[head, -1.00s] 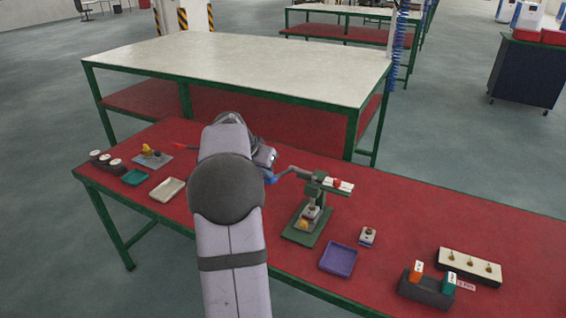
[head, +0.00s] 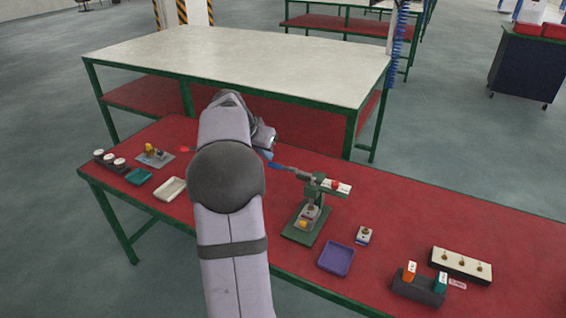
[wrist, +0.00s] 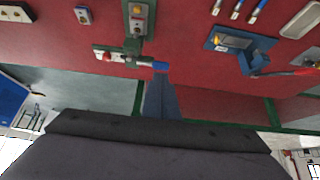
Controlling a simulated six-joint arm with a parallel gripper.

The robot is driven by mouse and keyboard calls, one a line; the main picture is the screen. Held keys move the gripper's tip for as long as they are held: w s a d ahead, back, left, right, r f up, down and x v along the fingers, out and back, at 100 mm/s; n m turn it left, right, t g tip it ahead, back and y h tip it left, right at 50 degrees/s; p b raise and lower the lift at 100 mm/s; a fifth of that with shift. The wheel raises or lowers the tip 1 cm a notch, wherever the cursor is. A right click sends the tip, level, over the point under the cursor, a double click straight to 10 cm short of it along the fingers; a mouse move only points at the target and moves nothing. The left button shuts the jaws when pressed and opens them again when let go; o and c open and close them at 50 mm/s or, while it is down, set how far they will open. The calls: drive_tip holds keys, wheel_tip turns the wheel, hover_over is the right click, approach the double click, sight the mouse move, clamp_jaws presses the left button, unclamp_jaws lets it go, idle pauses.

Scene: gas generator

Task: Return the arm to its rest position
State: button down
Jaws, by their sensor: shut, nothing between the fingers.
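My arm (head: 232,230) rises from the bottom of the head view and is bent over the red workbench (head: 400,225). Its wrist (head: 263,137) shows beyond the arm, near the bench's far edge; the fingers are hidden or too small to make out there. In the wrist view my gripper (wrist: 160,85) is shut and empty, its fingers pointing up the picture. Its tips appear close to the blue lever handle (wrist: 160,67) of the green press; I cannot tell the gap in depth. The press (head: 308,210) stands right of my arm in the head view.
A purple tray (head: 336,259), a small button box (head: 363,235), a dark holder (head: 418,289) and a white panel (head: 461,264) lie to the right. A cream tray (head: 170,189), teal tray (head: 138,176) and a grey fixture (head: 155,157) lie left. A pale-topped table (head: 240,62) stands behind.

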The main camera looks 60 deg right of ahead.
idle(0.4)
drive_tip(key=s+a+f+n+y, duration=0.2)
drive_tip(key=a+f+n+y, duration=0.15)
drive_tip(key=a+f, duration=0.5)
drive_tip(key=s+a+f+n+y, duration=0.2)
drive_tip(key=a+f+n, duration=0.4)
drive_tip(key=a, duration=0.4)
drive_tip(key=s+a+f+n+y, duration=0.1)
drive_tip(key=a+n, duration=0.7)
drive_tip(key=a, duration=2.4)
drive_tip(key=shift+s+a, duration=0.2)
drive_tip(key=shift+s, duration=0.05)
drive_tip(key=shift+n, duration=0.25)
